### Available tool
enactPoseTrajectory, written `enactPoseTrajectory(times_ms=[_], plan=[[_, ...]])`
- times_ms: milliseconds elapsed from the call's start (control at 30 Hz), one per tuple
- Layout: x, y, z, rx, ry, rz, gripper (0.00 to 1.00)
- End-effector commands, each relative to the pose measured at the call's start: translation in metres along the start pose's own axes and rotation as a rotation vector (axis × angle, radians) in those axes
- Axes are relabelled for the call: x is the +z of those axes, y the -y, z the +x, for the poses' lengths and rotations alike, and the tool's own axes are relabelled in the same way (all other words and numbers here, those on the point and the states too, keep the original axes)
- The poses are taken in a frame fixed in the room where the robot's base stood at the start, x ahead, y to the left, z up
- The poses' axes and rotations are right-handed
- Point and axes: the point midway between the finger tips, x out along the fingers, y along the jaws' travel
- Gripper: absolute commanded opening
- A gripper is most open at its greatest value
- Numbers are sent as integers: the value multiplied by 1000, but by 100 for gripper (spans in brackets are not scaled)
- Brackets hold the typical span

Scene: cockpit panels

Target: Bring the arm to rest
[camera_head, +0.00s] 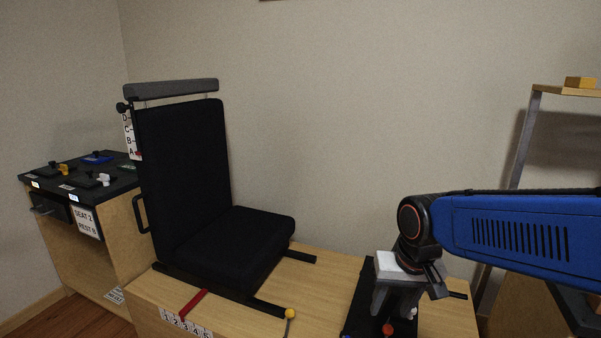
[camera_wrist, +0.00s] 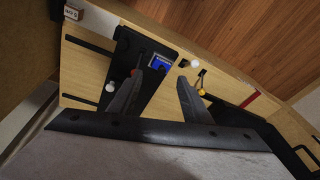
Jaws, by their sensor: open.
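My arm (camera_head: 520,234), with a blue link, reaches in from the right in the head view and bends down at a dark wrist joint. My gripper (camera_head: 400,305) points down over the wooden bench at the front right. In the wrist view my gripper (camera_wrist: 160,82) shows two grey fingers spread apart with nothing held between them. Beyond the fingers lies a black panel (camera_wrist: 130,45) with a blue part (camera_wrist: 160,63). The gap between the fingertips and the panel cannot be judged.
A black seat (camera_head: 185,170) stands on the bench (camera_head: 320,275) to the left. A red lever (camera_head: 186,306) and a yellow-knobbed lever (camera_head: 290,314) are at its front. A control console (camera_head: 80,180) is at far left. A wooden shelf (camera_head: 560,91) carries a yellow block (camera_head: 580,82) at right.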

Motion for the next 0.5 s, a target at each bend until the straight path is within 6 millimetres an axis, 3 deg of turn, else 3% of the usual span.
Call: enactPoseTrajectory(times_ms=[200,500], plan=[[36,-40,-25,9,-78,-19,44],[87,-81,-43,42,-174,-53,44]])
